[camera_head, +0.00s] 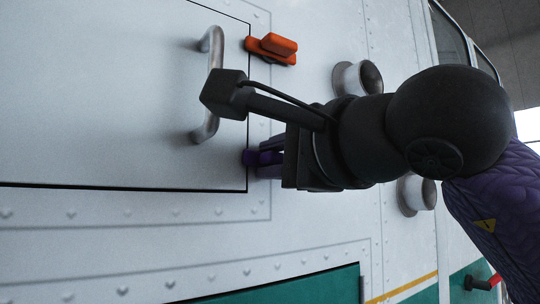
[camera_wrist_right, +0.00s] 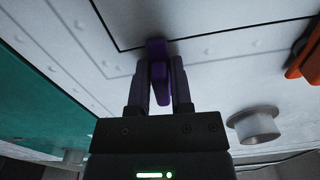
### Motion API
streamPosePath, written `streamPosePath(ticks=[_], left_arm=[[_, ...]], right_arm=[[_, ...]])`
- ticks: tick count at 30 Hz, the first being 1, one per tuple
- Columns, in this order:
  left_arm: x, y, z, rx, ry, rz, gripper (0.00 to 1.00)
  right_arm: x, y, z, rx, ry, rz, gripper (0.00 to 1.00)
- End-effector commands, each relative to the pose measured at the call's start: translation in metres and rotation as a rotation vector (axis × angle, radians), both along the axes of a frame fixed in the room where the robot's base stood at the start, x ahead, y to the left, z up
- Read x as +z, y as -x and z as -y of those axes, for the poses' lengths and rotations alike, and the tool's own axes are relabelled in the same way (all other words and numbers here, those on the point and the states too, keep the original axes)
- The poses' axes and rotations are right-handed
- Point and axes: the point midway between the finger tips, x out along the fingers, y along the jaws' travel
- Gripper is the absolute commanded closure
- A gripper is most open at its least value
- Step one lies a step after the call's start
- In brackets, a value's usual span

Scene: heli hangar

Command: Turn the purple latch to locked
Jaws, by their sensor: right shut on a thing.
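The purple latch (camera_head: 250,157) is on the white panel, at the right edge of the door outline, near its lower corner. In the right wrist view the purple latch (camera_wrist_right: 157,62) stands between the two fingers of my right gripper (camera_wrist_right: 160,85). My right gripper (camera_head: 268,158) reaches in from the right in the head view and is shut on the latch. The gripper body hides part of the latch in the head view. My left gripper is in neither view.
An orange latch (camera_head: 272,48) sits higher on the door edge. A metal handle (camera_head: 213,75) stands out from the door, partly behind my wrist camera. Round metal fittings (camera_head: 368,77) (camera_head: 417,194) protrude from the panel near my right arm. A green stripe runs below.

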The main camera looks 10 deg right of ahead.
Motion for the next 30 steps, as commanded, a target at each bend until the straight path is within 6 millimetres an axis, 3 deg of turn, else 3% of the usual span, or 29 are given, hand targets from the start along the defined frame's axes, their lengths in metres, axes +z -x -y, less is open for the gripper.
streamPosePath(ticks=[9, 25, 26, 27, 30], left_arm=[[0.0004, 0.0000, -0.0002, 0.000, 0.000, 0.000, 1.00], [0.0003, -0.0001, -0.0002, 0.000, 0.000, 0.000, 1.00], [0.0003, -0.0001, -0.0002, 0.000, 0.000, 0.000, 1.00], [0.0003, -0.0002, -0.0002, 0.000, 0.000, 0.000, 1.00], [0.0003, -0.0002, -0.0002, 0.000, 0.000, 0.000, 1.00]], right_arm=[[-0.0013, 0.0002, -0.0002, 0.001, 0.097, 0.035, 1.00], [-0.0020, 0.0000, -0.0005, 0.001, 0.116, 0.040, 1.00], [-0.0021, 0.0000, -0.0005, 0.001, 0.116, 0.040, 0.70], [-0.0020, 0.0000, -0.0005, 0.001, 0.116, 0.040, 0.65], [-0.0019, -0.0001, -0.0004, 0.001, 0.115, 0.040, 0.65]])
